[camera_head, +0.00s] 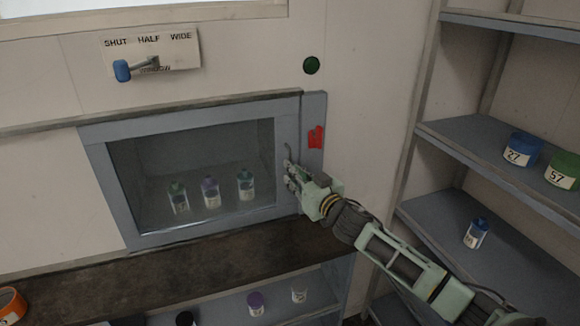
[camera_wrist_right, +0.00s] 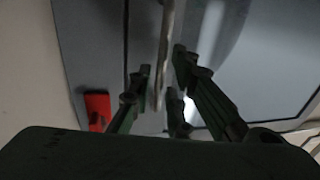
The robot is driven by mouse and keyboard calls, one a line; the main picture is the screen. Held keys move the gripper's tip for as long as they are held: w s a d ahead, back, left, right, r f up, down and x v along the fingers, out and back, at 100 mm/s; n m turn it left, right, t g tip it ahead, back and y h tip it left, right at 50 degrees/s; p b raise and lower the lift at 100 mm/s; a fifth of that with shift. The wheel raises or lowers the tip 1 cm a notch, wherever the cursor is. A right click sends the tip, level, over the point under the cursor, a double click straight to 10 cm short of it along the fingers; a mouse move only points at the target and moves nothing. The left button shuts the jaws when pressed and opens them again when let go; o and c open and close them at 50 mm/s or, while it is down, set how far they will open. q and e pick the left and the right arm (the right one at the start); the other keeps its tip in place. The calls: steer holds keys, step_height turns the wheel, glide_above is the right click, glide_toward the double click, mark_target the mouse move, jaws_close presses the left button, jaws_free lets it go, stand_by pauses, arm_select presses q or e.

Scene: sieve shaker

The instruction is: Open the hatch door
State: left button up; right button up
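The hatch door (camera_head: 190,118) is a grey-blue frame with a dark glass pane, and it looks closed in the wall. Its slim upright handle (camera_head: 287,156) is on the door's right side; it also shows in the right wrist view (camera_wrist_right: 165,45). My right gripper (camera_head: 290,174) is at the handle. In the right wrist view its fingers (camera_wrist_right: 162,75) stand on either side of the handle, with gaps visible, so it looks open around it. A red latch-like piece (camera_head: 316,136) sits on the frame right of the door. My left gripper is not in view.
Several small bottles (camera_head: 211,192) stand behind the glass. A dark ledge (camera_head: 190,278) runs below the hatch. A blue-knobbed lever (camera_head: 122,70) and a green button (camera_head: 311,65) are above it. Shelves (camera_head: 470,150) with jars stand at the right.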

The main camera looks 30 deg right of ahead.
steer(key=shift+w, duration=1.35)
jaws_close()
